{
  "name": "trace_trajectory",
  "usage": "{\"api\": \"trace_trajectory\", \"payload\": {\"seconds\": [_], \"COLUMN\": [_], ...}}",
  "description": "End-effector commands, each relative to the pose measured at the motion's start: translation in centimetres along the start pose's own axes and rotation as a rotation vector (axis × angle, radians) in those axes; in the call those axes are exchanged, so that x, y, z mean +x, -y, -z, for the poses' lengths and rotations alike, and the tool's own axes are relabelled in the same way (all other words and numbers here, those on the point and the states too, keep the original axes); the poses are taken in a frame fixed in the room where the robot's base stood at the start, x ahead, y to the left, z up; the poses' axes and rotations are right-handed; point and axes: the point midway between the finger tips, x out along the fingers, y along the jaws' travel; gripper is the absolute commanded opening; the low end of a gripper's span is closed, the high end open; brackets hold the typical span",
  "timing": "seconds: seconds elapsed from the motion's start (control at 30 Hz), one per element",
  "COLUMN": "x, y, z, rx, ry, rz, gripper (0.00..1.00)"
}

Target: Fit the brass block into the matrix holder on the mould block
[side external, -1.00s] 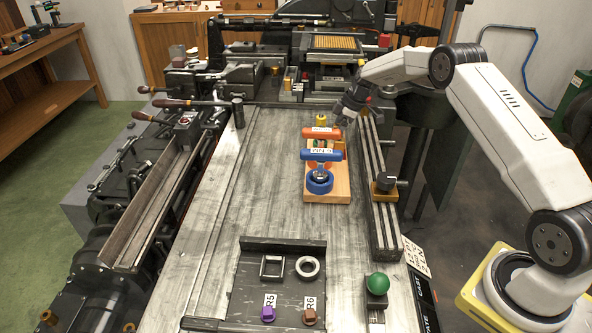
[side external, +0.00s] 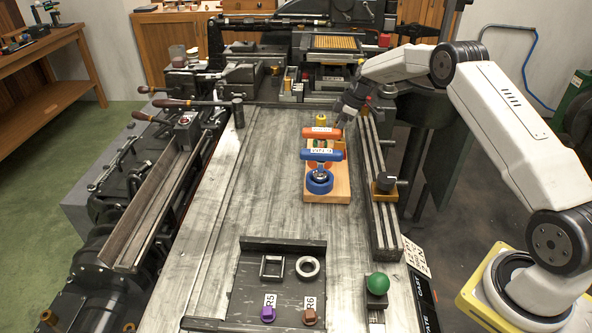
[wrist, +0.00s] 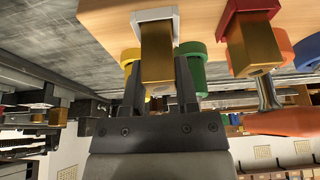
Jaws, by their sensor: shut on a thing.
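The brass block (wrist: 156,65) stands between my gripper's fingers in the wrist view, its far end at a pale square collar at the wooden board (wrist: 110,18). I cannot tell whether it is seated in that collar or clear of it. My gripper (wrist: 160,88) is shut on this block. In the side view my gripper (side external: 338,124) is low at the back right of the wooden board (side external: 342,185), and the block is hidden or too small to see. I cannot identify the matrix holder or mould block for certain; dark machine blocks (side external: 292,88) stand at the back.
A second brass block in a red collar (wrist: 252,45) is close beside my gripper, with a green cup (wrist: 193,66). Orange (side external: 321,133) and blue (side external: 323,155) handled tools stand on the board. A dark rail (side external: 376,190) runs along its right; the table left is clear.

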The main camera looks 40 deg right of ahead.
Motion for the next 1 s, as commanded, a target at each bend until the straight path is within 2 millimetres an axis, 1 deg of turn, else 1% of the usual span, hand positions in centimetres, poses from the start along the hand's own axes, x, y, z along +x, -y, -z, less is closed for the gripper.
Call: {"api": "trace_trajectory", "payload": {"seconds": [0.2, 0.37, 0.47, 0.8, 1.0], "x": [-2.3, -3.6, -4.6, -8.8, -10.3], "y": [0.0, 0.8, 1.6, 4.5, 6.7], "z": [0.9, 1.0, 1.0, 1.0, 0.3], "rx": [-0.002, 0.0, 0.001, -0.001, 0.0], "ry": [0.0, 0.0, 0.0, -0.001, 0.0], "rz": [-0.003, -0.001, -0.002, -0.002, -0.002], "gripper": [0.0, 0.0, 0.0, 0.0, 0.0]}}
